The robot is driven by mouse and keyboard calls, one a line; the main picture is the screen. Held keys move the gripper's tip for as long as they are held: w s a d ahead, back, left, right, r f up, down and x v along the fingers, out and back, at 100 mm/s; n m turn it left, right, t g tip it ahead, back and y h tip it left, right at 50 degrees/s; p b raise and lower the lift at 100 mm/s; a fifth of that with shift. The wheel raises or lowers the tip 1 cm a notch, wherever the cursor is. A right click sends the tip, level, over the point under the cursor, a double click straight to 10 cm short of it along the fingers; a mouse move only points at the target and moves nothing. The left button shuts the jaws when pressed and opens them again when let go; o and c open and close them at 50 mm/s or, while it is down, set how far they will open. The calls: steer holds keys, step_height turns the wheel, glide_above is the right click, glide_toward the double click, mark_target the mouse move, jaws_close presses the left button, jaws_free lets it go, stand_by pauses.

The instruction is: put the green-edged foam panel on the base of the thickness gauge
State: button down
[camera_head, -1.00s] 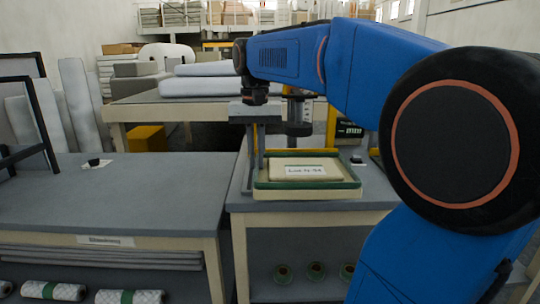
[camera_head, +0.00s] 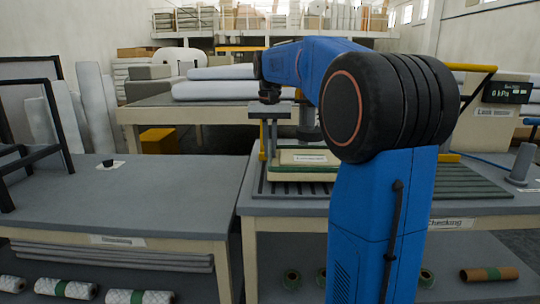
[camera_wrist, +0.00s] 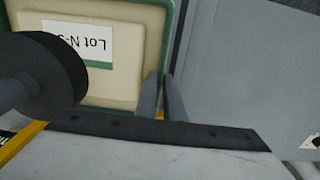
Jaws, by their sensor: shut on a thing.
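The green-edged foam panel (camera_head: 318,169) is cream with a white lot label and lies flat in front of me over the checking table. In the wrist view the panel (camera_wrist: 112,85) fills the upper left. My gripper (camera_head: 263,156) is shut on its edge at the panel's left side in the head view; the two fingers (camera_wrist: 163,98) pinch that edge in the wrist view. A dark round foot (camera_wrist: 42,78), seemingly of the thickness gauge, is close over the panel. My arm hides most of the gauge, and I cannot tell whether the panel touches its base.
A dark ribbed plate (camera_head: 478,187) lies on the checking table, with a kPa readout box (camera_head: 507,92) behind it. A grey table (camera_head: 110,195) stands left, across a narrow gap, with a dark frame (camera_head: 35,150). Rolls (camera_head: 140,296) lie on the shelves below.

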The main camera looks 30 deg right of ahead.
steer(key=shift+f, duration=1.2)
steer(key=c, duration=1.8)
jaws_free()
steer(key=shift+f, duration=0.1)
steer(key=shift+c, duration=0.2)
step_height(320, 180, up, 12)
